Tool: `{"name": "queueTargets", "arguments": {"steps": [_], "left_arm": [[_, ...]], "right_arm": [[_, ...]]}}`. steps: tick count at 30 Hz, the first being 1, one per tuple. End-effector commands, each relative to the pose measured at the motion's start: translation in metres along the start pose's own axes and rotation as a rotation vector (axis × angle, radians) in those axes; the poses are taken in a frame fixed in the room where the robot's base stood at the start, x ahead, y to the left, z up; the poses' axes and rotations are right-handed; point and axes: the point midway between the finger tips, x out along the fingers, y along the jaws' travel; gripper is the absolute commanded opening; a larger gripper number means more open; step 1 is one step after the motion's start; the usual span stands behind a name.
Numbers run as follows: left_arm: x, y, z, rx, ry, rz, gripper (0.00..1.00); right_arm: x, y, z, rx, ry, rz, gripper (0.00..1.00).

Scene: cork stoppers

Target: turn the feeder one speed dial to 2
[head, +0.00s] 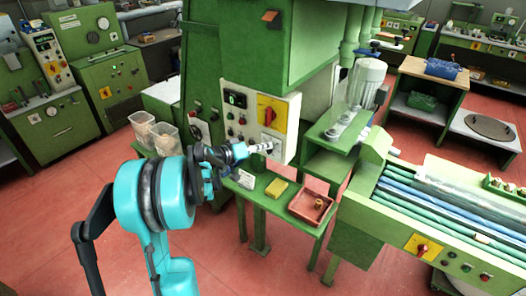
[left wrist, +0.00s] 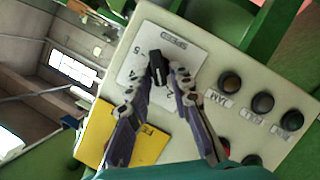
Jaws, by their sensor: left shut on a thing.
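The speed dial is a black knob (left wrist: 157,66) on a white plate (left wrist: 190,55) with numbers and a label that seems to read SPEED, seen turned over in the left wrist view. My left gripper (left wrist: 160,72) has its two fingers on either side of the knob and is shut on it. In the head view my left gripper (head: 266,147) reaches the lower right of the control panel (head: 232,117) and hides the knob. A 2 shows near the fingers, but I cannot tell which number the knob points at. My right gripper is not in view.
Dark round buttons (left wrist: 262,103) sit beside the plate. A yellow plate with a red switch (head: 270,112) is just above the dial. Below is a green shelf with a yellow block (head: 277,189) and a red tray (head: 311,207). A conveyor (head: 440,205) stands at right.

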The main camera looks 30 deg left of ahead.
Motion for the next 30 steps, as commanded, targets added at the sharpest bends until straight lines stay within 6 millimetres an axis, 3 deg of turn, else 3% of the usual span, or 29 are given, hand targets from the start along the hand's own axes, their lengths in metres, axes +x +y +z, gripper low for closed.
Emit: {"name": "queueTargets", "arguments": {"steps": [12,27,28,30], "left_arm": [[0.0018,-0.0022,0.0009,-0.156,-0.001,0.067,0.00],[0.0020,-0.0015,0.0009,-0.172,-0.003,0.074,0.00],[0.0020,-0.0014,0.0009,-0.172,-0.003,0.074,0.17],[0.0021,-0.0014,0.0010,-0.172,-0.003,0.074,0.33]], "right_arm": [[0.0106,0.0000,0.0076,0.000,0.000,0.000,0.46],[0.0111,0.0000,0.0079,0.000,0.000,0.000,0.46],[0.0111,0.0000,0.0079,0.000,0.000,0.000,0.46],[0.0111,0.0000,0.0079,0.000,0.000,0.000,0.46]]}}
